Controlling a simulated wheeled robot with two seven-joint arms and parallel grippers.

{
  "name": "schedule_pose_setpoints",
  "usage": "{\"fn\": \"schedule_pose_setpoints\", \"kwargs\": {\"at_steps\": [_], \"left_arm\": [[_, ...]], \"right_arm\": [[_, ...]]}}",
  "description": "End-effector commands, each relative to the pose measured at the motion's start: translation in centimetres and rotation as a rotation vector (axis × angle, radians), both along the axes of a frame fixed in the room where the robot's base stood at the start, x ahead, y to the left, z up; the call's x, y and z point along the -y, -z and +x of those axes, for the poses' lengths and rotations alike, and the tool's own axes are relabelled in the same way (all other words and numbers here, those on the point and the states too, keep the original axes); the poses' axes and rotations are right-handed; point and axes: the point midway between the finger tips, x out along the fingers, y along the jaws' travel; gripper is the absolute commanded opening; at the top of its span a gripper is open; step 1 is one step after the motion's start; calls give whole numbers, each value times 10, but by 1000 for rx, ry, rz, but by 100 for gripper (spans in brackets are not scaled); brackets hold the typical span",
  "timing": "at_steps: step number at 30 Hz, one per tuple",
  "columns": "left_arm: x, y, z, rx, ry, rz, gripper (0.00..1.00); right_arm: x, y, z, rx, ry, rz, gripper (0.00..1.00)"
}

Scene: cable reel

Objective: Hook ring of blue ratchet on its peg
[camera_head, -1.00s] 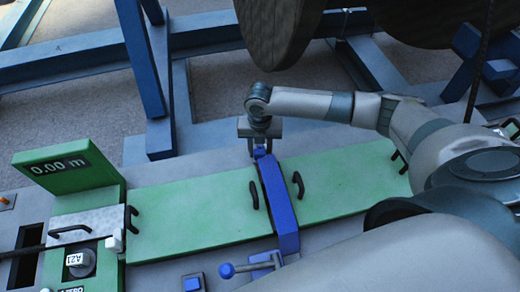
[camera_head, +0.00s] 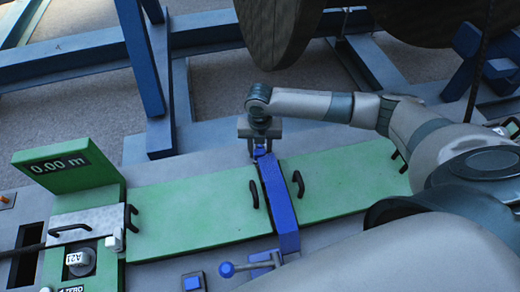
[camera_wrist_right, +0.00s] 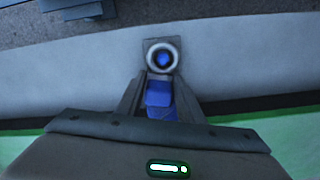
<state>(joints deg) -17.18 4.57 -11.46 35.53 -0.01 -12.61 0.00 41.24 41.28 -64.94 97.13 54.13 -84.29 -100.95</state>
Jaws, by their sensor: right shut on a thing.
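The blue ratchet strap (camera_head: 279,205) runs across the green panels from the front up to my right gripper. My right gripper (camera_head: 261,151) points down at the strap's far end and is shut on it. In the right wrist view the fingers (camera_wrist_right: 160,98) close on the blue end piece (camera_wrist_right: 159,94). Just beyond the fingertips is a pale ring (camera_wrist_right: 162,56) with a blue peg tip (camera_wrist_right: 163,59) showing through its middle, over a dark square plate (camera_wrist_right: 149,43). How deep the ring sits on the peg cannot be told. My left gripper is out of view.
Green panels (camera_head: 200,215) with black handles lie on both sides of the strap. A blue lever (camera_head: 240,268) is at the front. A display reading 0.00 m (camera_head: 62,165) stands at left. Blue frame beams (camera_head: 143,75) and a large reel (camera_head: 278,30) are behind.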

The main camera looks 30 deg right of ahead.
Motion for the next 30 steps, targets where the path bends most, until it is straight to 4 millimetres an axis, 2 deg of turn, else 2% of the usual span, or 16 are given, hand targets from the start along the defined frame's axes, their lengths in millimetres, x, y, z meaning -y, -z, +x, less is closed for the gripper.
{"fn": "schedule_pose_setpoints", "kwargs": {"at_steps": [19, 20, 21, 22, 30], "left_arm": [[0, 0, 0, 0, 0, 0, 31], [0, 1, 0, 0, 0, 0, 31], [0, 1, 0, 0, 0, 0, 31], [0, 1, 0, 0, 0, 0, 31], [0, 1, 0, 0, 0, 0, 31]], "right_arm": [[0, 4, 0, 0, 0, 0, 6], [0, 4, 0, 0, 0, 0, 41], [0, 4, 0, 0, 0, 0, 51], [0, 4, 0, 0, 0, 0, 56], [0, 4, 0, 0, 0, -1, 56]]}}
